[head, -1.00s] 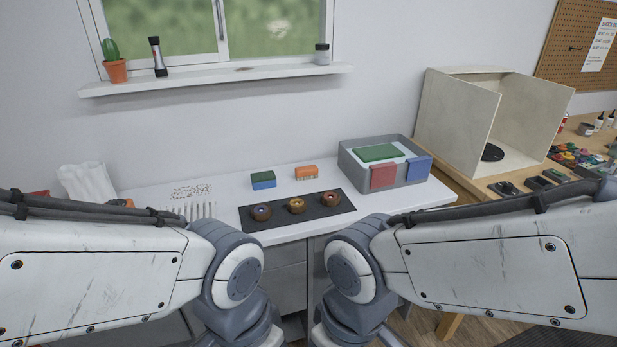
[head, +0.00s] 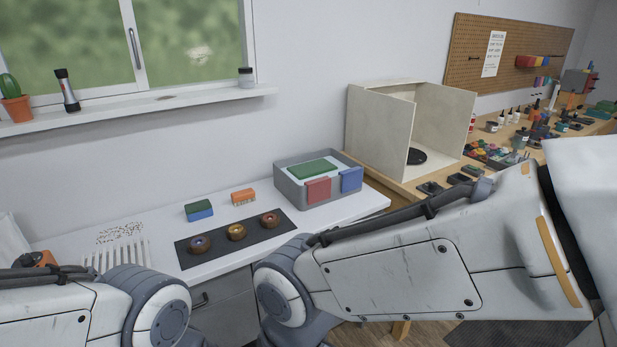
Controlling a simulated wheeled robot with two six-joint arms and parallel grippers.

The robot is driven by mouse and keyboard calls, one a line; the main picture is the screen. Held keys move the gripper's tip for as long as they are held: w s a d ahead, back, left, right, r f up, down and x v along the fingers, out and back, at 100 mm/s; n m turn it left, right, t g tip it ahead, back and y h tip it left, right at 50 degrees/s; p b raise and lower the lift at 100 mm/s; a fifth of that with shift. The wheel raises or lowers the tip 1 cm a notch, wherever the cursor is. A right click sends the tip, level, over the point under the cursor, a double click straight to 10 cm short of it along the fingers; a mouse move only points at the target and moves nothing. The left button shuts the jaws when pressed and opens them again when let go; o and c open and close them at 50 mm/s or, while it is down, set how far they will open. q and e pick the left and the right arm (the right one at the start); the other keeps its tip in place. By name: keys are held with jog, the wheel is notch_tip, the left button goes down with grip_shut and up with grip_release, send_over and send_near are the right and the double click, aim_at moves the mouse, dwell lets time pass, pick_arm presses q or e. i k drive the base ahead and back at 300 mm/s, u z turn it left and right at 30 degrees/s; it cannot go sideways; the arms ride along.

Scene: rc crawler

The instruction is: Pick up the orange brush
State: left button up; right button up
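An orange brush (head: 243,195), a small orange block with pale bristles under it, lies on the white counter (head: 62,243) in the head view. It sits just right of a green and blue block (head: 198,210) and behind a dark mat. Nothing covers it. Both of my arms reach in along the bottom of the view, but neither gripper shows. No hand of mine is seen near the brush.
The dark mat (head: 216,254) holds three round brown pieces. A grey bin (head: 288,191) with coloured panels stands right of the brush. A pale open booth (head: 372,132) and a cluttered wooden bench (head: 440,180) are further right. A window sill (head: 150,108) runs above the counter.

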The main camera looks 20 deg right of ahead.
aim_at(246, 195)
jog(key=z, duration=0.4)
jog(key=k, duration=0.55)
jog(key=z, duration=0.9)
jog(key=i, duration=1.1)
jog(key=u, duration=0.35)
jog(key=i, duration=0.7)
jog(key=u, duration=1.3)
jog(key=i, duration=0.65)
jog(key=u, duration=0.7)
